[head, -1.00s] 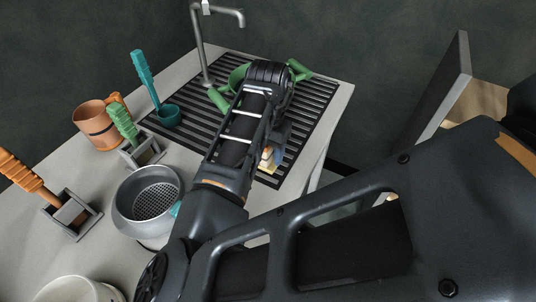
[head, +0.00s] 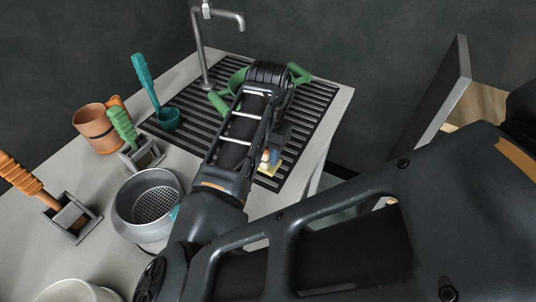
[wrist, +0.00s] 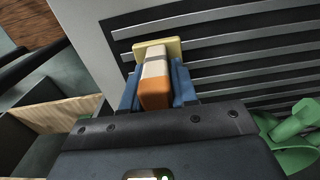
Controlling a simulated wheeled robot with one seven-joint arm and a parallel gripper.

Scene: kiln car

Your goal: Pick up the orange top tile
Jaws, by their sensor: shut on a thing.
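My gripper (wrist: 157,90) has blue fingers, one on each side of the orange top tile (wrist: 156,104), and is shut on it. The tile shows orange and pale bands in the wrist view. A pale yellow piece (wrist: 172,47) shows just beyond the fingertips. I cannot tell whether the tile touches it. In the head view, the arm hides most of the gripper; a bit of the orange tile (head: 265,155) and the yellow piece (head: 269,171) show beside it, over the dark slatted rack (head: 312,118).
A green handled vessel (head: 236,78) stands behind the arm on the rack, below a grey tap (head: 200,50). At left are a teal ladle (head: 167,118), a brown mug (head: 94,128), a grey strainer pot (head: 140,222) and handled tools in grey holders. The counter ends right of the rack.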

